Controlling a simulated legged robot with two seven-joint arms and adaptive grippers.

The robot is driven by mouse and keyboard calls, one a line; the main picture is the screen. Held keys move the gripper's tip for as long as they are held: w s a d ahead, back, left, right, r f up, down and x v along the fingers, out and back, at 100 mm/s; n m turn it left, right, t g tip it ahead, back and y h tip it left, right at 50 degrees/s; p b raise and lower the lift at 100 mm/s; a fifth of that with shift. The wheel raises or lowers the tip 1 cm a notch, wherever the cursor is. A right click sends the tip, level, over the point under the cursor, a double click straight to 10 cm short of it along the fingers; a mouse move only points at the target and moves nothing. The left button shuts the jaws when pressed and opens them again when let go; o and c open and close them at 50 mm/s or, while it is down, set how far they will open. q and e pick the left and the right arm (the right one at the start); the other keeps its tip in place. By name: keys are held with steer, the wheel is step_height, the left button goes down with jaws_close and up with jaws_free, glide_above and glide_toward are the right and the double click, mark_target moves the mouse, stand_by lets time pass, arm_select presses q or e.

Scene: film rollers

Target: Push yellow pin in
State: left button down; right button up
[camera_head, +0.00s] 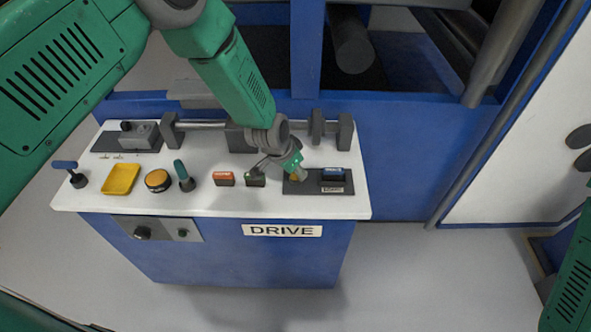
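A small yellow piece, which looks like the yellow pin (292,177), shows at the left end of a dark plate (317,187) on the white panel top. It is mostly covered by my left gripper (282,170), so I cannot tell how far in it sits. My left gripper reaches down from above, with its fingertips at or just over that end of the plate. The fingers are small and overlap the dark parts, so their opening is unclear. My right gripper is out of view; only a green part of my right arm shows at the lower right edge.
A shaft (202,125) in brackets runs behind. Clear floor lies in front.

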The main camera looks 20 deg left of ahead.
arm_select(q)
steer(key=c, duration=1.4)
jaws_free()
steer(key=shift+d, duration=0.1)
steer(key=shift+o, duration=0.6)
steer(key=shift+d, duration=0.1)
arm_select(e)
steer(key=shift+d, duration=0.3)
arm_select(q)
steer(key=shift+a+r, duration=0.25)
steer(key=v, duration=1.1)
steer(key=shift+d+r, duration=0.2)
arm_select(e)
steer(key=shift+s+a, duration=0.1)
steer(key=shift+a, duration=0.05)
arm_select(q)
steer(key=shift+a, duration=0.1)
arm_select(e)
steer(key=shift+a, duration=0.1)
arm_select(q)
steer(key=shift+s+f, duration=0.1)
steer(key=shift+s, duration=0.05)
